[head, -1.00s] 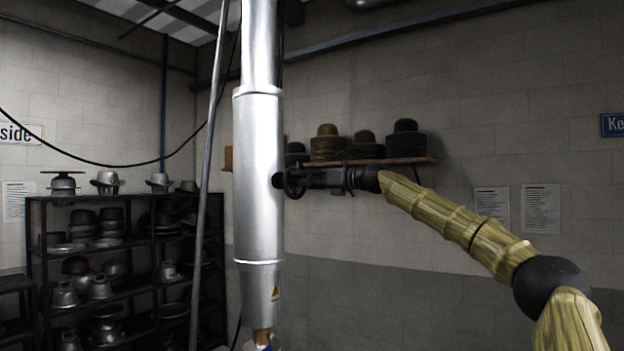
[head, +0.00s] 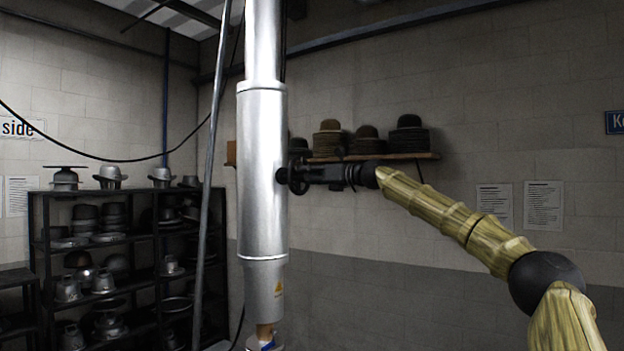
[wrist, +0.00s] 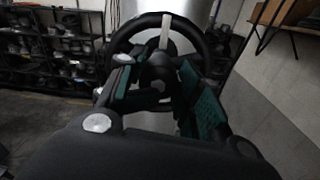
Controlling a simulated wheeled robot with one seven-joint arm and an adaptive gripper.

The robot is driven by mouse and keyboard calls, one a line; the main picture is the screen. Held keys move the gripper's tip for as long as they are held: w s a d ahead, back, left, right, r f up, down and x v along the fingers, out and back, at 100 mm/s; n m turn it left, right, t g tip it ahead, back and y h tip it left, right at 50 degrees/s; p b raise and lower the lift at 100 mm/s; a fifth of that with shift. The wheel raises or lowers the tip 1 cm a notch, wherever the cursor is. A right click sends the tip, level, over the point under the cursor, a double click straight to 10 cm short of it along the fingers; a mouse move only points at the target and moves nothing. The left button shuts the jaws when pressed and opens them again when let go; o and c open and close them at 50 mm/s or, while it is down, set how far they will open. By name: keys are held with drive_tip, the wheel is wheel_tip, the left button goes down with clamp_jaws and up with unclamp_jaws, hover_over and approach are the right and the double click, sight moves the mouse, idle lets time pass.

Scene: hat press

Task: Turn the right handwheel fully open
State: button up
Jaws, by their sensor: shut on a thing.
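The handwheel is a black ring (wrist: 150,22) with a light grey spoke and a dark hub, seen face-on in the wrist view in front of a silver cylinder. In the head view the handwheel (head: 297,176) shows edge-on at the right side of the tall silver cylinder (head: 262,170). My gripper (wrist: 160,75) reaches the wheel from the front and is shut on it, with its green-lined fingers either side of the hub. The fingers hide the lower part of the wheel, so the exact contact is unclear. In the head view my gripper (head: 308,175) meets the wheel from the right.
A wall shelf (head: 425,156) with stacked hats is behind my gripper. A dark rack (head: 35,215) with metal hat forms stands at the left. A slanted grey pole (head: 208,180) stands just left of the cylinder. The space right of the cylinder, below my arm, is clear.

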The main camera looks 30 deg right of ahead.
drive_tip(key=shift+a+f, duration=0.15)
drive_tip(key=shift+f, duration=0.25)
drive_tip(key=shift+n+b, duration=0.3)
drive_tip(key=shift+n, duration=0.6)
drive_tip(key=shift+d+r, duration=0.15)
drive_tip(key=shift+d, duration=0.05)
idle(1.0)
drive_tip(key=o, duration=0.8)
drive_tip(key=shift+d, duration=0.15)
drive_tip(key=shift+s, duration=0.1)
drive_tip(key=shift+s, duration=0.1)
